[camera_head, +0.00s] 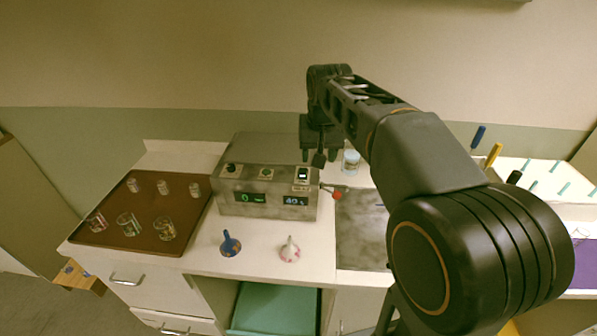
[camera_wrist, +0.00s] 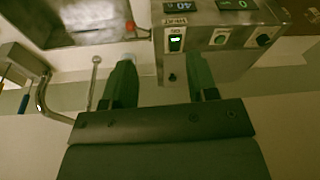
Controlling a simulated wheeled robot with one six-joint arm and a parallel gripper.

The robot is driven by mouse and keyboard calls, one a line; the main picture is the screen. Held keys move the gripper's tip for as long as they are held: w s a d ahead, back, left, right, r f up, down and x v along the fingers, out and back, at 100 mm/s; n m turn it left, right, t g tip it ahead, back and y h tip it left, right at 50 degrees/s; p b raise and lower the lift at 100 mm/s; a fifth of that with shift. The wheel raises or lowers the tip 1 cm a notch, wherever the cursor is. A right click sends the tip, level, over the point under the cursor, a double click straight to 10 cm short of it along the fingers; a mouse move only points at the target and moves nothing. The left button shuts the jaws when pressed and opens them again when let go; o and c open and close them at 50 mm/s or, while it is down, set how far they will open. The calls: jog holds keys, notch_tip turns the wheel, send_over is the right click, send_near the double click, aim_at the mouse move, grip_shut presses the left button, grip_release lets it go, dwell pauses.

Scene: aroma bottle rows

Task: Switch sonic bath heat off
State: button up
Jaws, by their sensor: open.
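The sonic bath (camera_head: 268,205) is a grey metal box on the white counter, with two lit displays on its front; the right one appears to read 40. A black rocker switch (camera_head: 302,174) with a lit white patch sits above a small label at the panel's right. In the wrist view the panel is upside down, and the switch (camera_wrist: 176,41) lies just beyond my right finger, beside a green button (camera_wrist: 220,38) and a dark knob (camera_wrist: 263,40). My gripper (camera_wrist: 162,82) is open and empty, its fingers apart. In the head view my gripper (camera_head: 320,155) hangs close to the switch, apparently not touching it.
A red-knobbed lever (camera_head: 337,195) sticks out at the bath's right. A brown tray (camera_head: 145,212) with several glass beakers is at left. A blue funnel (camera_head: 230,243) and a pink-and-white one (camera_head: 290,250) stand in front. A lidded jar (camera_head: 351,162) stands behind my gripper.

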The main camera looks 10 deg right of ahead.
jog(key=w+g, duration=0.1)
jog(key=w, duration=0.6)
jog(key=m+g, duration=0.1)
jog(key=m, duration=0.1)
send_over(302, 176)
notch_tip(302, 176, down, 3)
notch_tip(302, 176, down, 14)
jog(key=shift+r+p, duration=0.2)
jog(key=shift+p, duration=0.3)
